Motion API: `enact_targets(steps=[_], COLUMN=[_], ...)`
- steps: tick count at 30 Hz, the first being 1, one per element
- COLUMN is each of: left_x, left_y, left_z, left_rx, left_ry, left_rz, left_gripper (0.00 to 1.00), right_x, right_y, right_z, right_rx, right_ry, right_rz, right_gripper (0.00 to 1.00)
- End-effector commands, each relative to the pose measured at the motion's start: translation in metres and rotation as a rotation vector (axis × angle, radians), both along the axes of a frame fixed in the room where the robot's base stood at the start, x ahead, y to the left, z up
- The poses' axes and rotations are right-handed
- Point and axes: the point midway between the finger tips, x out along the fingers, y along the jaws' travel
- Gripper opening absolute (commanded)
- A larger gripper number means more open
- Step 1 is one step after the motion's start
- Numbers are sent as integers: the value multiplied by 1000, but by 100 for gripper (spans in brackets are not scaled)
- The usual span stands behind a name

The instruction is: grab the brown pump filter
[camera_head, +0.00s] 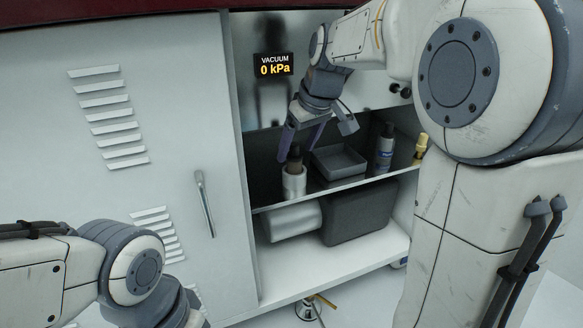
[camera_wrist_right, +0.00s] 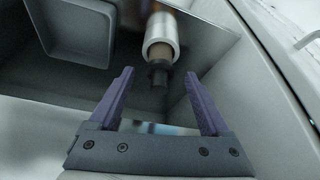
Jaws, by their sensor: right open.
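The brown pump filter (camera_head: 295,158) stands upright in a silver cup (camera_head: 294,183) at the left of the cabinet's upper shelf. Its dark top sticks out above the cup; its lower part is hidden inside. In the right wrist view the brown filter (camera_wrist_right: 161,52) shows at the mouth of the silver cup (camera_wrist_right: 162,28). My right gripper (camera_head: 302,143) is open and empty, pointing down just above the filter. In the wrist view the filter's dark tip lies between the purple fingertips (camera_wrist_right: 158,73), with space on both sides. My left gripper is out of view.
A dark square tray (camera_head: 340,161) is right of the cup, then a dark bottle (camera_head: 385,147) and a small yellowish bottle (camera_head: 421,146). A pump with a dark body (camera_head: 357,212) sits below the shelf. The cabinet door (camera_head: 160,180) is on the left. A display (camera_head: 273,65) reads "VACUUM 0 kPa".

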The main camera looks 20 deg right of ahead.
Motion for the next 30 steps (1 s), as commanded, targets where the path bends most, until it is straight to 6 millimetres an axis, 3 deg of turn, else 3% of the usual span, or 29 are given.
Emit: enact_targets(steps=[1,4,13,19,20,30], left_x=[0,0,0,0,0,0], left_y=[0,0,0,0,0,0], left_z=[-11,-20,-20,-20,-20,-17], left_rx=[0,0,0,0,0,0], left_ry=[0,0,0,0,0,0], left_rz=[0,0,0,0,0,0], left_gripper=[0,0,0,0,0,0], right_x=[3,9,12,12,12,12], right_y=[1,3,4,3,3,3], right_z=[-15,-29,-32,-32,-32,-29], right_rx=[0,0,-1,-1,-1,-1], right_ry=[2,2,0,0,0,0], right_rz=[1,0,0,0,0,0], right_gripper=[81,81,81,5,0,0])
